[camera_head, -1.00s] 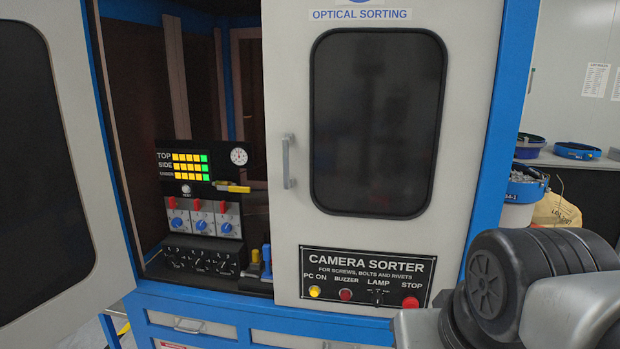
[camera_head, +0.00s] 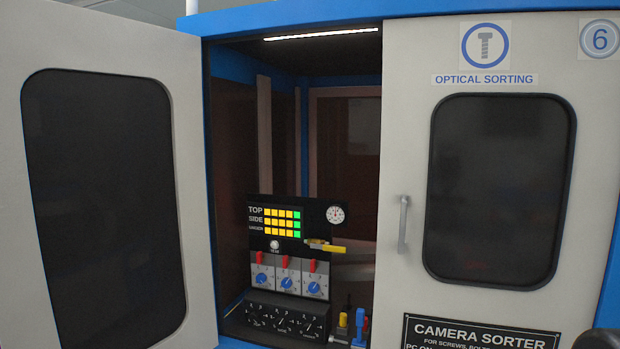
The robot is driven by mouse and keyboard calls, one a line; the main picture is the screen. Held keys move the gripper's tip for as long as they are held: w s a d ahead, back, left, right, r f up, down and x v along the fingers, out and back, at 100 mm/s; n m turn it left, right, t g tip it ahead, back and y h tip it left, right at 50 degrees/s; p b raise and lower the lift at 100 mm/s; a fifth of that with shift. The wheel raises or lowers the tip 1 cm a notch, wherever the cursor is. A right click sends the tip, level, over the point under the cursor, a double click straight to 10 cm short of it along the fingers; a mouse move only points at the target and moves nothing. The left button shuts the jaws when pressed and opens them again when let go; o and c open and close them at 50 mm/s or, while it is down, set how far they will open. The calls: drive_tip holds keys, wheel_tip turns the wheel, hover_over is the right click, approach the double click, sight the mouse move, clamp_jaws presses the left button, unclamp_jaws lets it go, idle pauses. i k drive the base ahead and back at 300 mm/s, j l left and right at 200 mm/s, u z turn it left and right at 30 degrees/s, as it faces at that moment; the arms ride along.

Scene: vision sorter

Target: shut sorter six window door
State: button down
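The sorter's left window door (camera_head: 188,190) stands swung open at the left, pale grey with a dark rounded window (camera_head: 105,205). The right window door (camera_head: 400,130) is shut, with a vertical handle (camera_head: 403,224) near its left edge. A dark part of my arm shows at the bottom right corner. My gripper is not in view.
Through the opening, a control panel (camera_head: 285,204) with yellow and green lights, blue knobs and red switches shows inside the blue-framed cabinet. A yellow-handled valve (camera_head: 327,247) sits beside it. A CAMERA SORTER plate (camera_head: 480,332) is at the bottom right.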

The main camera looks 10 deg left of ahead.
sight(105, 242)
drive_tip(key=j+z, duration=0.1)
drive_tip(key=j, duration=0.5)
drive_tip(key=k+j+z, duration=0.1)
drive_tip(key=j, duration=0.5)
drive_tip(key=k+j+z, duration=0.1)
drive_tip(key=j, duration=0.5)
drive_tip(key=k+j+z, duration=0.1)
drive_tip(key=j, duration=0.5)
drive_tip(key=k+j+z, duration=0.1)
drive_tip(key=j, duration=0.5)
drive_tip(key=k+j+z, duration=0.1)
drive_tip(key=j, duration=0.45)
drive_tip(key=k+j+z, duration=0.1)
drive_tip(key=j, duration=0.45)
drive_tip(key=k+j+z, duration=0.1)
drive_tip(key=k+j, duration=0.2)
drive_tip(key=j, duration=0.25)
